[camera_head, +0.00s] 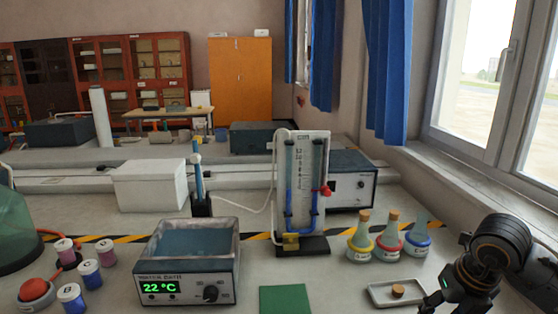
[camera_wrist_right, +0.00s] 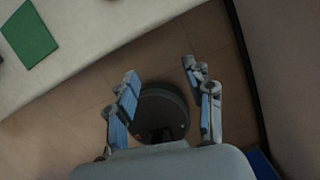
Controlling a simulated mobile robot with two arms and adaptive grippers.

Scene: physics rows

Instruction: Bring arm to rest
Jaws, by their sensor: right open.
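My right gripper (camera_wrist_right: 160,77) is open in the right wrist view, with nothing between its two fingers. It hangs over the brown tiled floor (camera_wrist_right: 215,32), off the edge of the pale bench (camera_wrist_right: 95,30). In the head view my right arm shows at the lower right, beside the small tray, and its fingers are cut off or hidden there. My left arm and gripper are not in view.
The green mat also shows in the wrist view (camera_wrist_right: 28,35).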

